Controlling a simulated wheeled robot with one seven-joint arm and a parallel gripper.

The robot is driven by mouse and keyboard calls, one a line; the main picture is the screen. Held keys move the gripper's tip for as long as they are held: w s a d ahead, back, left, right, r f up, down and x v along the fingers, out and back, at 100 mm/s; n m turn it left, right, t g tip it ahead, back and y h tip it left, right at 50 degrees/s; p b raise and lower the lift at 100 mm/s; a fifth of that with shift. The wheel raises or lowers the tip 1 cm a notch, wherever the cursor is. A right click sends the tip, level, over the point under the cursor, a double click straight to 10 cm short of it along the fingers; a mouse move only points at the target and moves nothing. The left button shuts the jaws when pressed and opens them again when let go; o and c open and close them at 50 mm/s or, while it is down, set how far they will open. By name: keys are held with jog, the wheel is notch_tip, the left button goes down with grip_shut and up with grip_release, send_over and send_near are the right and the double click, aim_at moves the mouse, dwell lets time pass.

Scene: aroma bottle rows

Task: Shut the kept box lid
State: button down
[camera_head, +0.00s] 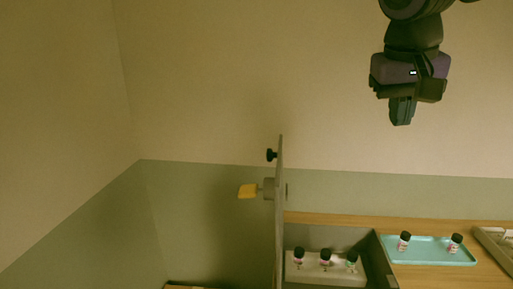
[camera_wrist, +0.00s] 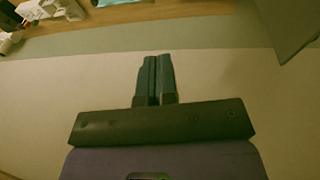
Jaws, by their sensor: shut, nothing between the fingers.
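A grey box (camera_head: 378,262) stands on the wooden surface at the bottom of the head view. Its lid (camera_head: 280,215) stands upright, seen nearly edge-on, at the box's left side. A black knob (camera_head: 271,155) and a yellow piece (camera_head: 248,191) on a grey mount stick out from the lid's left face. Inside the box, a pale rack (camera_head: 312,272) holds three small bottles with dark caps. My gripper (camera_head: 401,118) is shut and empty, high above and right of the box, apart from the lid. Its closed fingers (camera_wrist: 155,75) also show in the wrist view.
A teal tray (camera_head: 430,255) with two bottles lies right of the box. A pale container (camera_head: 495,245) is cut off at the right edge. A dark panel (camera_wrist: 290,25) fills the wrist view's upper right; I cannot tell what it is. The air around my gripper is clear.

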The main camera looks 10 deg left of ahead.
jog(key=w+a+f+m+t+h, duration=0.1)
jog(key=w+a+h, duration=0.1)
jog(key=a, duration=1.5)
jog(key=w+a+f+t+h, duration=0.1)
jog(key=a+f+h, duration=0.1)
jog(key=a, duration=1.4)
jog(key=w+d+f, duration=0.3)
jog(key=d+f, duration=0.4)
jog(key=d, duration=0.1)
jog(key=shift+w+d+f, duration=0.3)
jog(key=shift+w, duration=0.1)
